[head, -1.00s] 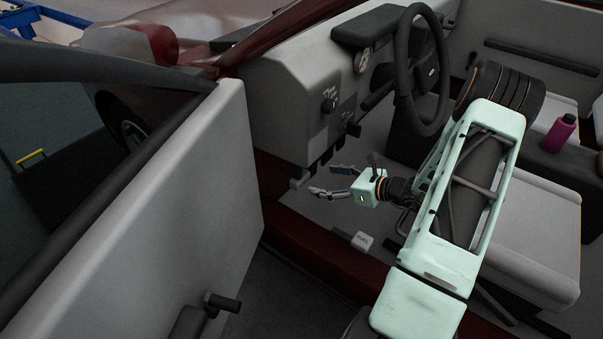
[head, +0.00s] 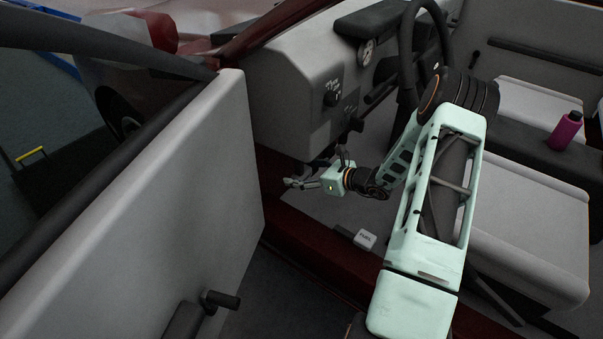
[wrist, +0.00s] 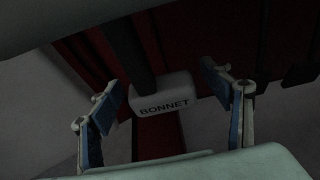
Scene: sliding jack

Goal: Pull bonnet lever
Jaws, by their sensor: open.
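The bonnet lever (wrist: 164,94), a pale block marked "BONNET" on a dark stem, shows in the wrist view between and beyond the fingertips. My gripper (wrist: 160,97) is open, with one blue-padded finger to the left of the lever and one to the right. Neither finger appears to touch it. In the head view my gripper (head: 300,184) is low under the left end of the dashboard, pointing left. I cannot make out the lever in the head view; the gripper and the dashboard's lower edge are there.
The open car door (head: 150,210) stands left of my gripper. The dashboard (head: 290,100) is above it, with the steering wheel (head: 407,60) to the right. A small white labelled block (head: 365,239) sits on the sill below. The seat (head: 530,220) is at right.

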